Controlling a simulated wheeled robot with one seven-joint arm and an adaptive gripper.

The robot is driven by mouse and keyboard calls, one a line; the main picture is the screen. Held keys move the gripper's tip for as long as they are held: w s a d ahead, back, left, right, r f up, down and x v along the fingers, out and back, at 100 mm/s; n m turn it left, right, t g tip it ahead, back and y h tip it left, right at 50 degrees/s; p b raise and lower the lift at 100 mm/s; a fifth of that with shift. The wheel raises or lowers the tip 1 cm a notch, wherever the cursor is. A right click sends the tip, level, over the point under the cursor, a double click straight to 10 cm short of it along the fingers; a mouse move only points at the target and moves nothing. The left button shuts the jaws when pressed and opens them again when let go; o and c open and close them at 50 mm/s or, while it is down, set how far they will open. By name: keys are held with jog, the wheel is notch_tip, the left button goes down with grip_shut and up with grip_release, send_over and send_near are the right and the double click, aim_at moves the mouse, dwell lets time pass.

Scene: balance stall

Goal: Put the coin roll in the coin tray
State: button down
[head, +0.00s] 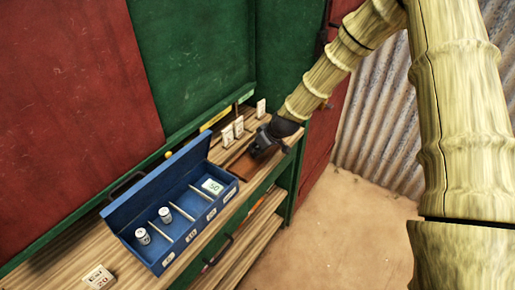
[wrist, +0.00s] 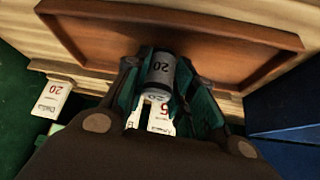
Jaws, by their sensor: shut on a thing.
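My gripper (head: 259,150) is at the far right end of the shelf, over a shallow brown wooden tray (head: 241,170). In the wrist view my gripper (wrist: 163,85) is shut on a grey coin roll (wrist: 158,68) marked 20, held between the two fingers. The roll is hidden in the head view. The blue coin tray (head: 192,233), with its lid open, stands left of my gripper. Its compartments have white labels on the front edge. Two small rolls (head: 142,236) (head: 165,214) stand upright in the left compartments. A pale piece marked 50 (head: 212,186) is in the right one. The compartment between is empty.
Several white price cards (head: 228,134) stand behind the brown tray, close to my gripper. Another card (head: 99,278) marked 20 is at the shelf's front left. The green wall (head: 190,50) rises behind the shelf. Open floor (head: 340,240) lies to the right.

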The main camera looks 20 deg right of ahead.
jog(key=shift+w+f, duration=0.1)
jog(key=c, duration=1.2)
grip_release()
jog(key=shift+b+v, duration=1.75)
jog(key=shift+v, duration=4.3)
jog(key=s+a+f+m+g+h, duration=0.1)
jog(key=s+f+m, duration=0.1)
jog(key=s+f, duration=0.75)
jog(key=s+a+f+m+g+h, duration=0.15)
jog(key=s+f, duration=0.45)
jog(key=f, duration=0.7)
jog(key=s+f+g, duration=0.1)
jog(key=s+f, duration=0.3)
jog(key=s, duration=0.4)
jog(key=s+f+m+g, duration=0.1)
jog(key=s+f, duration=0.3)
jog(key=s, duration=0.5)
jog(key=s+f+m+g, duration=0.1)
jog(key=s+f, duration=0.4)
jog(key=s, duration=0.4)
jog(key=shift+s+a+h, duration=0.25)
jog(key=shift+a, duration=0.05)
